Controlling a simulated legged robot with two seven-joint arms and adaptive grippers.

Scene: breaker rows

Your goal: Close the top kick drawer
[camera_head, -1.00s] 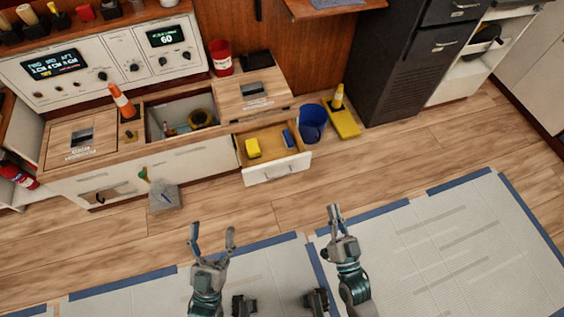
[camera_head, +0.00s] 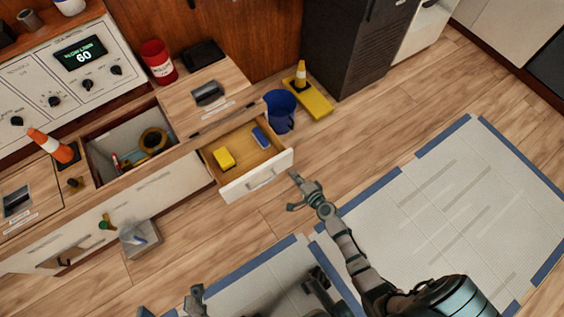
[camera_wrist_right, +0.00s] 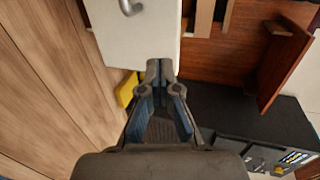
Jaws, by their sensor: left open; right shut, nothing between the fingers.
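The open drawer (camera_head: 258,178) juts out of the low white bench in the head view. It has a white front with a metal handle and a wooden inside holding a yellow block (camera_head: 224,157) and a blue block (camera_head: 261,138). My right gripper (camera_head: 294,175) is shut and empty, with its tips close to the right end of the drawer front. In the right wrist view its shut tips (camera_wrist_right: 158,68) are by the edge of the white drawer front (camera_wrist_right: 140,38); contact is unclear. My left gripper (camera_head: 170,304) is open at the bottom edge, partly cut off.
A blue bucket (camera_head: 281,112) and a yellow stand with a cone (camera_head: 309,99) are on the floor right of the drawer. A grey box (camera_head: 140,240) is on the floor at left. The wooden floor before the drawer is clear.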

